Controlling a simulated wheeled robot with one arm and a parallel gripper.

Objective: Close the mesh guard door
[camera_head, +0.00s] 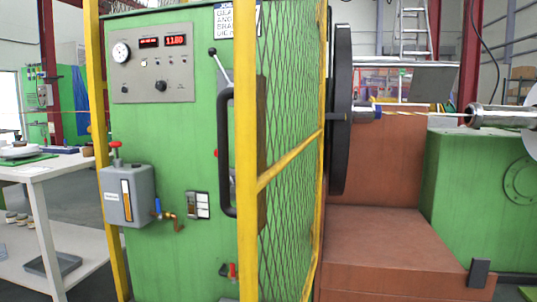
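The mesh guard door appears to be the yellow-framed panel of dark diamond mesh (290,215) in the middle of the camera_head view. Its near upright (246,150) is yellow, and a yellow rail (290,160) crosses it at mid height. The panel recedes away from me to the right, towards a large black disc. A long black vertical handle (228,150) shows just left of the near upright; I cannot tell whether it is fixed to the door or to the green cabinet behind. Whether the door is latched is not visible. My gripper is not in view.
A green cabinet (170,235) with a control panel (151,75) stands left of the mesh, with a grey box (127,196) on its front. A white table (45,165) is at far left. Brown blocks (390,240) and the black disc (341,110) are at right.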

